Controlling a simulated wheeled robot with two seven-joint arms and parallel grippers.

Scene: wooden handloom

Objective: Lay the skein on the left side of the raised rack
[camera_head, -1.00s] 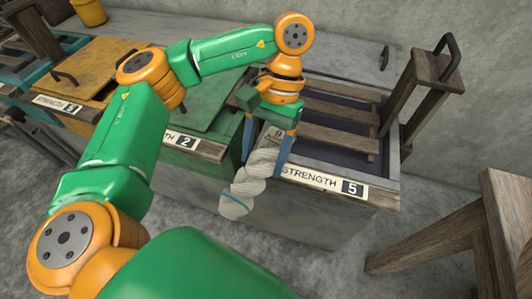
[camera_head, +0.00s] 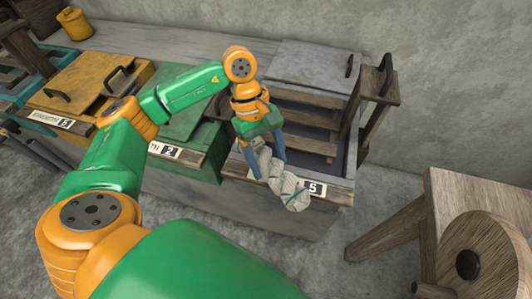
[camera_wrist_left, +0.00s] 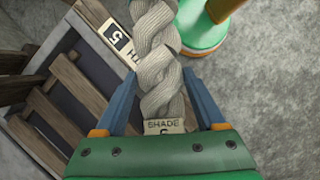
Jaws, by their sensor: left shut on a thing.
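In the left wrist view the skein (camera_wrist_left: 155,45) runs away between the fingers (camera_wrist_left: 160,84), with a "SHADE" tag (camera_wrist_left: 163,127) close to the palm. The raised rack (camera_head: 305,118) of wooden slats stands over vat 5, just behind the gripper. Its left part is partly hidden by my arm. My right gripper is not in view.
A green vat (camera_head: 185,160) and a yellow one (camera_head: 90,85) stand to the left. A wooden stand (camera_head: 440,190) is at the right.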

